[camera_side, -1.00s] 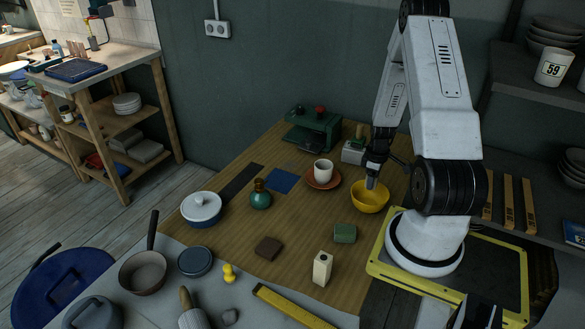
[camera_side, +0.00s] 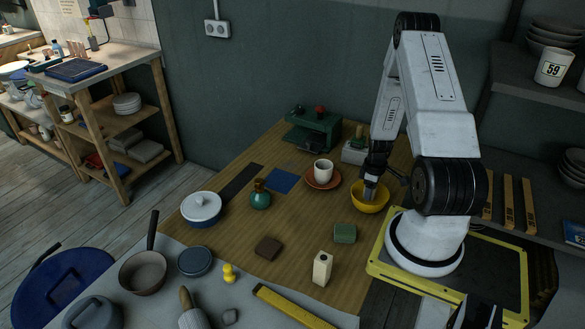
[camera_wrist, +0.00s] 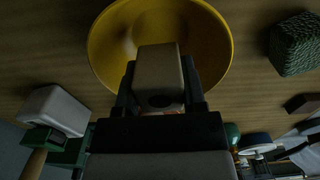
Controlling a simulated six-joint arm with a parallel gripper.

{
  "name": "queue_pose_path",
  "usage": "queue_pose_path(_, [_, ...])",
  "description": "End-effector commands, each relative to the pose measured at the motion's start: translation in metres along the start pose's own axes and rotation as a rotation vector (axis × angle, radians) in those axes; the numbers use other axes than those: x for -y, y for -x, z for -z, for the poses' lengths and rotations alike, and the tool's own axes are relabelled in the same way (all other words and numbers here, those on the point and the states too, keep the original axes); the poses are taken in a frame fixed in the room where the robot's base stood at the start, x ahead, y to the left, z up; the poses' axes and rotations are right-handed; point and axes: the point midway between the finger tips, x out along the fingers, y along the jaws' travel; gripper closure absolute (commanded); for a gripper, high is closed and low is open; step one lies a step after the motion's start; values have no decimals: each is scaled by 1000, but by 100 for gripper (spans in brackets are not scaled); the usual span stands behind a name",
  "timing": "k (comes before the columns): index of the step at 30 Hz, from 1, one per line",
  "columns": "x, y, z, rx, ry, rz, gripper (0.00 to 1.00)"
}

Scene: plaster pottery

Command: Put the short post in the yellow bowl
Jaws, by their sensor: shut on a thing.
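The yellow bowl (camera_side: 368,207) stands upright on the wooden table, in front of my arm's base. It also fills the upper middle of the wrist view (camera_wrist: 214,40). My gripper (camera_side: 370,184) points down at the bowl's opening and is shut on the short post, a pale grey-beige block. In the wrist view the short post (camera_wrist: 158,64) sits between the two fingers, in front of the bowl's interior. Its lower end is down inside the bowl in the side view; whether it touches the bottom is hidden.
A white cup (camera_side: 323,169) on an orange-brown saucer (camera_side: 311,184) stands left of the bowl. A green block (camera_side: 344,233) and an upright cream block (camera_side: 322,268) stand nearer the front. A green vase (camera_side: 260,197) is farther left. A green machine (camera_side: 318,130) stands behind.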

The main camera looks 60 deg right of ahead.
Motion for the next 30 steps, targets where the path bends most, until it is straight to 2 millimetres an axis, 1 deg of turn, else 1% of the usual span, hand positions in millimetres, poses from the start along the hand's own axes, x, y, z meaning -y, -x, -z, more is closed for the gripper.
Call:
queue_pose_path(13, [0, -33, 0, 0, 0, 1, 100])
queue_pose_path(28, [0, -38, 0, 0, 0, 0, 100])
queue_pose_path(29, [0, -38, 0, 0, 0, 0, 41])
queue_pose_path(30, [0, -38, 0, 0, 0, 0, 33])
